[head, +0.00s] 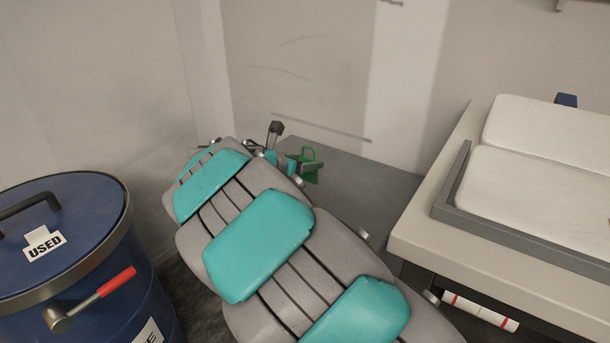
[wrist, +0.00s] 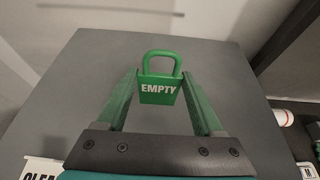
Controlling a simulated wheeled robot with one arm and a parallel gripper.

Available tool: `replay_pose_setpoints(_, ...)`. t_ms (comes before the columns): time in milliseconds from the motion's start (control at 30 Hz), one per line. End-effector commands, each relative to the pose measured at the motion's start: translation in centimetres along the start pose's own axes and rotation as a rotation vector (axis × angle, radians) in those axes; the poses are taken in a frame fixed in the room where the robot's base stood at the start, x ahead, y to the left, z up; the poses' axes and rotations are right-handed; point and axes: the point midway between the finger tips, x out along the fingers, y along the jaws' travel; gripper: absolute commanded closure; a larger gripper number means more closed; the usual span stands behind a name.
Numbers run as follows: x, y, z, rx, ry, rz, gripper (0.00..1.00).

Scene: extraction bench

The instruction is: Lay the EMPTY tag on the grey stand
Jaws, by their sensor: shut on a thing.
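The EMPTY tag (wrist: 160,89) is green with white lettering and a loop handle on top. My gripper (wrist: 162,92) is shut on the tag, with one finger on each side of it. In the wrist view the tag is over the grey stand (wrist: 95,70), whose flat top fills most of the picture. In the head view the tag (head: 309,165) shows small and green past the end of my arm, over the grey stand (head: 375,185). I cannot tell whether the tag touches the stand's top.
A blue drum (head: 75,235) with a USED label stands at the left. A pale bench (head: 430,215) with white pads in a grey-edged frame stands at the right. A red-and-white roll (head: 480,312) is under the bench. The visible stand top is clear around the tag.

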Motion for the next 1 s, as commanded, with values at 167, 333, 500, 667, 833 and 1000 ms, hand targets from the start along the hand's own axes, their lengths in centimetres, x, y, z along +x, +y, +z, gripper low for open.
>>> replay_pose_setpoints(167, 1.0, 0.0, -2.5, 0.0, -0.001, 0.002, 0.84)
replay_pose_setpoints(333, 1.0, 0.0, -2.6, 0.0, -0.001, 0.001, 0.84)
replay_pose_setpoints(500, 1.0, 0.0, -2.5, -0.001, -0.001, 0.0, 0.84)
replay_pose_setpoints(667, 1.1, -0.1, -2.7, -0.002, -0.001, -0.001, 0.84)
replay_pose_setpoints(833, 1.1, 0.0, -2.7, -0.001, 0.0, 0.0, 0.12)
replay_pose_setpoints(1000, 1.1, 0.0, -2.7, -0.001, 0.0, 0.0, 0.01)
